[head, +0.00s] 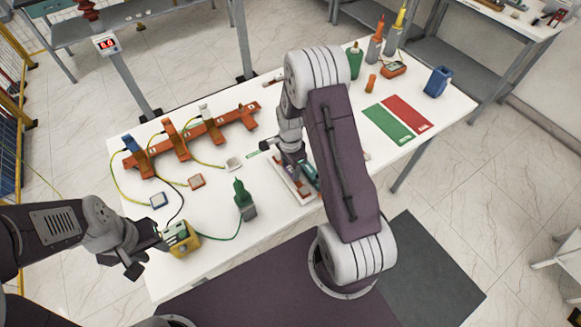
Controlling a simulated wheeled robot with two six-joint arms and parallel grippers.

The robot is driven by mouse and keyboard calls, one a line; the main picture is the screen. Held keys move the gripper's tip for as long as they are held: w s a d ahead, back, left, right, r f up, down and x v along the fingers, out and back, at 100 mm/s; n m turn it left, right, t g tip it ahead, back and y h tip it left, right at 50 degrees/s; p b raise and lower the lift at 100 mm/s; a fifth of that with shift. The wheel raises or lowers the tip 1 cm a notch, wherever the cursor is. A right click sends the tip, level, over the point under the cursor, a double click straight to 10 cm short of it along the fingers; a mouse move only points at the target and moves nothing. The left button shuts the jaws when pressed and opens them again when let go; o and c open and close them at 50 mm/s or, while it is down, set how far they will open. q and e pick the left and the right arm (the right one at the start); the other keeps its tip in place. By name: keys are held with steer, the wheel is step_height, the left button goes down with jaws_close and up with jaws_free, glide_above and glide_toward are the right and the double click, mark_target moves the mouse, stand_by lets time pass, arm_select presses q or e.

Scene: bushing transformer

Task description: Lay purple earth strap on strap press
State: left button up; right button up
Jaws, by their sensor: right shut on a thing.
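My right gripper (304,184) is low over a white tray (302,199) near the middle of the table. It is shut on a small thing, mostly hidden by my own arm. Teal and reddish pieces show around its fingers; I cannot make out the purple earth strap clearly. I cannot tell for certain which item is the strap press. My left gripper (146,257) is open and empty at the table's left edge, beside a yellow box (181,241) with a pale green top.
An orange rail (228,119) with several upright clamps and yellow-green cables lies at the back left. Green (388,124) and red (407,113) mats, insulators and a blue holder (438,81) occupy the right side.

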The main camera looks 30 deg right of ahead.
steer(key=shift+f, duration=0.2)
stand_by(0.6)
steer(key=o, duration=1.5)
steer(key=shift+o, duration=0.2)
step_height(320, 180, up, 9)
steer(key=shift+b, duration=0.8)
